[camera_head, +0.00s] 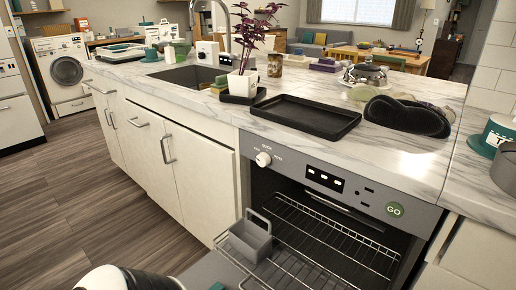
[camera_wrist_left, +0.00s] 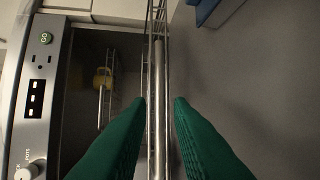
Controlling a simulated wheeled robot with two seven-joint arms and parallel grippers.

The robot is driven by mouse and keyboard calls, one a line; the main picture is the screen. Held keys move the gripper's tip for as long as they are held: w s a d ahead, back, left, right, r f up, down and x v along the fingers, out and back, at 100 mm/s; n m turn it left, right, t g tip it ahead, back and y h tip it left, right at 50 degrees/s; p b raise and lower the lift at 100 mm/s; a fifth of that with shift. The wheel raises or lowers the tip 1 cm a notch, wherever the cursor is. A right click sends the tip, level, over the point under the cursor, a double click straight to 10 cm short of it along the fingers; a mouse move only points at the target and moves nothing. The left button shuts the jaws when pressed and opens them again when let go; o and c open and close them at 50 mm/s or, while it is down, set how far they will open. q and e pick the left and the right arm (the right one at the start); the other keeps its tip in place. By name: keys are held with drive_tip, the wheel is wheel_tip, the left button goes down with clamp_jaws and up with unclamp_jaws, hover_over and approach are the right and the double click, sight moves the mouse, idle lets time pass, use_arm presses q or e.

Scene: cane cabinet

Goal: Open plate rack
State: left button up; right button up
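The dishwasher-like appliance (camera_head: 335,178) is open below its control panel. A wire plate rack (camera_head: 290,262) shows at its opening, with a grey basket (camera_head: 250,238) at the left of it. In the left wrist view, a metal bar (camera_wrist_left: 158,120) of the rack runs between the two green fingers of my left gripper (camera_wrist_left: 160,101). The fingers are apart, one on each side of the bar; contact is not clear. In the head view my left arm enters at the bottom left, and the gripper is almost wholly out of frame. My right gripper is not seen.
The marble counter (camera_head: 410,160) above carries a black tray (camera_head: 305,116), a potted plant (camera_head: 243,84) and a black oven mitt-like item (camera_head: 408,115). White cabinets (camera_head: 200,175) stand left of the appliance. The wooden floor (camera_head: 70,200) at left is clear.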

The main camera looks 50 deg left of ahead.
use_arm(q)
drive_tip(key=shift+v, duration=1.5)
